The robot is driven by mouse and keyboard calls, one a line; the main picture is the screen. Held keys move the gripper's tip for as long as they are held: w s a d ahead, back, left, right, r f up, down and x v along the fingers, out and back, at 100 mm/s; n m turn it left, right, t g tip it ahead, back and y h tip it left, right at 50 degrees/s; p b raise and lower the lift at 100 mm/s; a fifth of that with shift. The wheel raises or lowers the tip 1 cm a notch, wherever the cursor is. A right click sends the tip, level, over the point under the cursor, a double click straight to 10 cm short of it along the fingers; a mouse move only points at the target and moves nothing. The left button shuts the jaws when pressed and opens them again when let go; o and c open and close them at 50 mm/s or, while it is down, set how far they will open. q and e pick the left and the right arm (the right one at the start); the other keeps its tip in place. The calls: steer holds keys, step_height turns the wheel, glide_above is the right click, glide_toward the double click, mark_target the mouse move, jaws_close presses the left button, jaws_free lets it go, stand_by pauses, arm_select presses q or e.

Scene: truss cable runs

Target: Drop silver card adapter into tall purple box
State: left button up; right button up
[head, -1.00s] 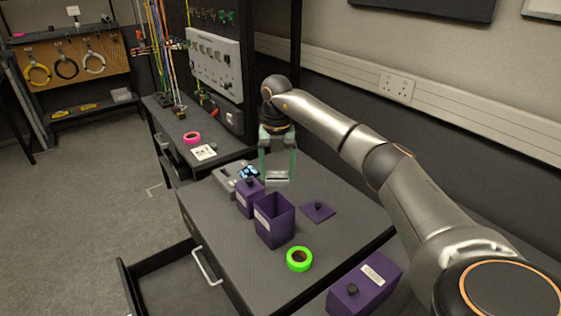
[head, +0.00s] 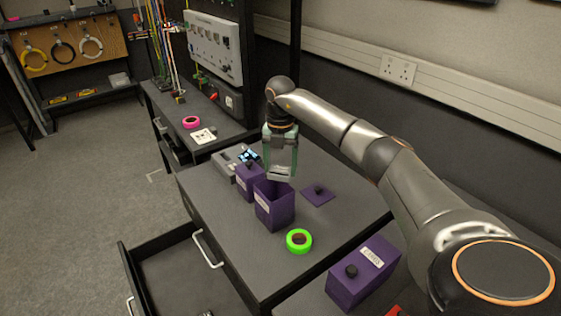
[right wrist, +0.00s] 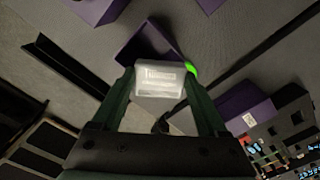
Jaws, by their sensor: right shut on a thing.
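My right gripper (head: 281,175) is shut on the silver card adapter (right wrist: 160,82), a pale grey block with a label, held between the two green fingertips. In the head view the adapter (head: 281,173) appears just above the far part of the rim of the tall purple box (head: 275,212). That box stands open and upright on the dark table. In the right wrist view the box (right wrist: 140,48) shows beyond the adapter, which covers part of it. The height between adapter and rim is hard to tell. My left gripper is not in view.
A lidded smaller purple box (head: 247,182) and a grey device (head: 228,160) stand beside the tall box. A purple lid (head: 318,196) lies to its right, green tape (head: 299,241) in front. Another purple box (head: 360,278) is lower right. An open drawer (head: 180,275) juts out at left.

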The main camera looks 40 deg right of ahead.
mark_target(281, 169)
steer(key=o, duration=1.3)
steer(key=shift+c, duration=0.2)
step_height(281, 169, up, 12)
steer(key=b, duration=0.1)
steer(key=shift+r, duration=0.25)
